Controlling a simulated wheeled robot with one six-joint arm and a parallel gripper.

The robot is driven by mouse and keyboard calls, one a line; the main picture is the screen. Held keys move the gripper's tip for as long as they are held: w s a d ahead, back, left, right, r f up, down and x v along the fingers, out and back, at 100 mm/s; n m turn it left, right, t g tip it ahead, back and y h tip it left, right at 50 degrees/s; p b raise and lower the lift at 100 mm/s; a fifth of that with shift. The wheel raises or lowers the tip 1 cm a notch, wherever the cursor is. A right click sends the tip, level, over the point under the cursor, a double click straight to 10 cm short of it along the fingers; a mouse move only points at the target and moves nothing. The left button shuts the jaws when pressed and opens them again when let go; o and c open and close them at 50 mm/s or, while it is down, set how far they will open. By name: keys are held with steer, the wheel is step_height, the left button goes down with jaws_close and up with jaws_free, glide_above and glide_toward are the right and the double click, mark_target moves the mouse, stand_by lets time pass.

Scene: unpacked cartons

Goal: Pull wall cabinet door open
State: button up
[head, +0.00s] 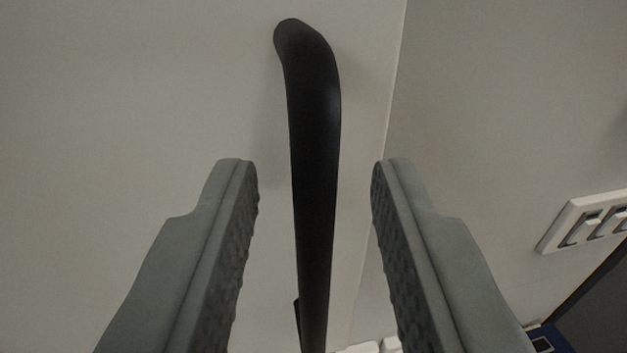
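The wall cabinet door (140,110) is a flat pale panel filling the left and middle of the view. Its right edge runs down the picture right of the handle. A black bar handle (315,150) stands upright on the door, its top end curving in to the panel. My gripper (315,170) is open, with one grey finger left of the handle and one right of it. A gap shows between each finger and the bar. The handle's lower end runs out of the picture at the bottom.
A pale wall (500,100) lies to the right of the door's edge. A white switch plate (580,222) is on it at the right. A dark object and a small blue item (550,340) show at the bottom right.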

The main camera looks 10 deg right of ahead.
jaws_close()
steer(key=shift+s, duration=0.1)
